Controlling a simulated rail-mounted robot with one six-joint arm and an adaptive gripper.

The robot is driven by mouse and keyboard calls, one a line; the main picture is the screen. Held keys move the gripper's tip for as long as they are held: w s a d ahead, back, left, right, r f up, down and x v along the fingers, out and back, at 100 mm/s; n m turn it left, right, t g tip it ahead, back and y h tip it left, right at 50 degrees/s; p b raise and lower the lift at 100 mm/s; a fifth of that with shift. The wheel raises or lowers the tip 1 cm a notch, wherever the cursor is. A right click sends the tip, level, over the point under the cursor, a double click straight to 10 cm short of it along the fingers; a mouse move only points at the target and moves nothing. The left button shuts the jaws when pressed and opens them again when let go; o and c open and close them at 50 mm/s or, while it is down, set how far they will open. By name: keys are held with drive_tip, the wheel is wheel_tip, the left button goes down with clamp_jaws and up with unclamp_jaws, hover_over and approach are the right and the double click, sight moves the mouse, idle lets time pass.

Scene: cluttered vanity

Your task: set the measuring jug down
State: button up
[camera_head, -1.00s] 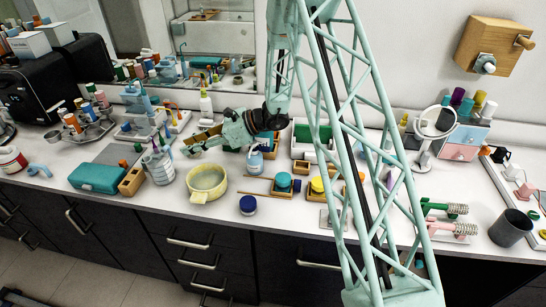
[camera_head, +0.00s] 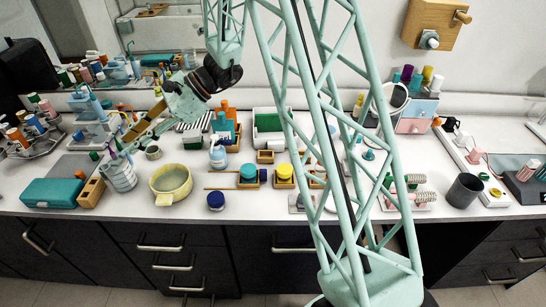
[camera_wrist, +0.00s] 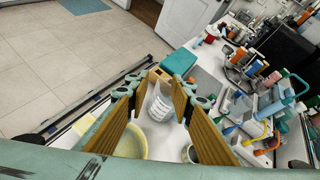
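My gripper (camera_head: 118,148) reaches down to the left over the counter. In the wrist view its two long tan fingers (camera_wrist: 155,100) stand wide apart. A white vessel with grey bands (camera_head: 121,177) stands upright on the counter below the fingertips; it also shows in the gap between the fingers in the wrist view (camera_wrist: 159,104). I cannot tell whether a finger touches it, or whether it is the measuring jug. A pale yellow round vessel with a short handle (camera_head: 171,183) stands to its right, also partly visible in the wrist view (camera_wrist: 132,142). Nothing is visibly held.
A teal case (camera_head: 52,192) and a wooden block (camera_head: 90,192) stand left of the banded vessel. A small grey cup (camera_head: 153,153) is behind it. A blue jar (camera_head: 216,201) and a dark grey mug (camera_head: 464,190) stand farther right. Some bare counter lies near the front edge.

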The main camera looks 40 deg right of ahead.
drive_tip(key=s+d+r+n+g+h, duration=0.15)
drive_tip(key=s+r+n, duration=0.45)
drive_tip(key=s, duration=0.6)
drive_tip(key=s+r+n+g+h, duration=0.1)
drive_tip(key=s+r+n+h, duration=0.2)
drive_tip(key=s+r, duration=0.75)
drive_tip(key=s+d+r+n+t+h, duration=0.1)
drive_tip(key=s+d+n+h, duration=0.1)
drive_tip(key=s+d, duration=0.3)
drive_tip(key=s+d+r+n+t+h, duration=0.1)
drive_tip(key=s+d+n+h, duration=0.2)
drive_tip(key=s, duration=0.8)
drive_tip(key=s+d+n+t+h, duration=0.1)
drive_tip(key=s+d+n+h, duration=0.1)
drive_tip(key=s+d, duration=0.4)
drive_tip(key=shift+s+d+r+n+t, duration=0.4)
drive_tip(key=shift+s+n, duration=0.4)
drive_tip(key=shift+s, duration=0.35)
